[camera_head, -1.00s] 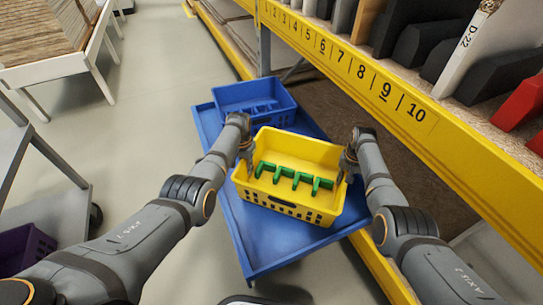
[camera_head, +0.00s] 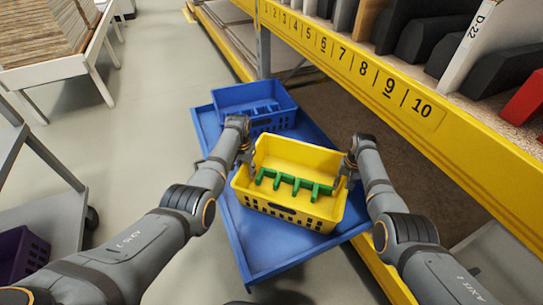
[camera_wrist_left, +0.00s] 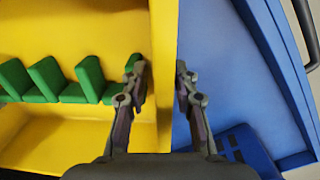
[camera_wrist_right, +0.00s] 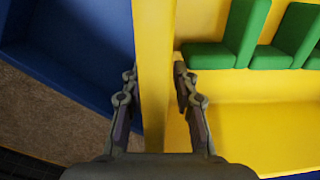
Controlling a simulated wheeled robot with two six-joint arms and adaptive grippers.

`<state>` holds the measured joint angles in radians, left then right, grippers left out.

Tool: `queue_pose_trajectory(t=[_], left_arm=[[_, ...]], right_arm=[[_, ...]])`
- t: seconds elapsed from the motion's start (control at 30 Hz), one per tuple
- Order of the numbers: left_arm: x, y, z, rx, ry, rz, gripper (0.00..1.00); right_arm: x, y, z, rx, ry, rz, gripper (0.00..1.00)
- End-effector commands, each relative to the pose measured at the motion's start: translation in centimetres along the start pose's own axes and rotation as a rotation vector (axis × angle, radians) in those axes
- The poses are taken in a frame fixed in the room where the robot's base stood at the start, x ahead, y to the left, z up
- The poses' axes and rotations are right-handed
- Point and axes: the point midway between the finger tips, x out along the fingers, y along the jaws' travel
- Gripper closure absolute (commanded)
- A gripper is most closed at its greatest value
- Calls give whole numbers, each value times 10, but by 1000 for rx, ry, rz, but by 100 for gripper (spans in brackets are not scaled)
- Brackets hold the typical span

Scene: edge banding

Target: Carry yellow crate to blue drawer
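The yellow crate (camera_head: 290,213) is over the near half of a flat blue drawer-like tray (camera_head: 262,258). I cannot tell whether it rests on the tray or hangs just above it. A green toothed piece (camera_head: 295,184) lies inside the crate and also shows in the left wrist view (camera_wrist_left: 45,80).
A blue bin (camera_head: 252,103) sits on the tray's far end, behind the crate. A yellow-edged shelf (camera_head: 440,140) runs along the right. A grey cart with a purple crate (camera_head: 22,255) is at the left. Floor (camera_head: 140,140) is clear between the cart and the tray.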

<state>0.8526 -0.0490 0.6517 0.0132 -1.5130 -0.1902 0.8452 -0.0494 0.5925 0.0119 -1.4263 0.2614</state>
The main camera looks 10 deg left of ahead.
Motion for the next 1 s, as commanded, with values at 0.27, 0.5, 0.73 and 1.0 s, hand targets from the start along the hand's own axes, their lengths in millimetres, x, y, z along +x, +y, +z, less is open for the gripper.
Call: queue_pose_trajectory(t=[0.27,0.5,0.73,1.0], left_arm=[[-67,0,0,0,4,-1,71],[-99,0,0,0,0,0,71],[-103,0,1,0,-1,0,71],[-102,0,1,0,-1,0,71]], right_arm=[[0,0,0,0,0,0,71],[0,0,0,0,0,0,71],[-3,0,0,0,1,0,71],[-48,0,-1,0,4,-1,71]])
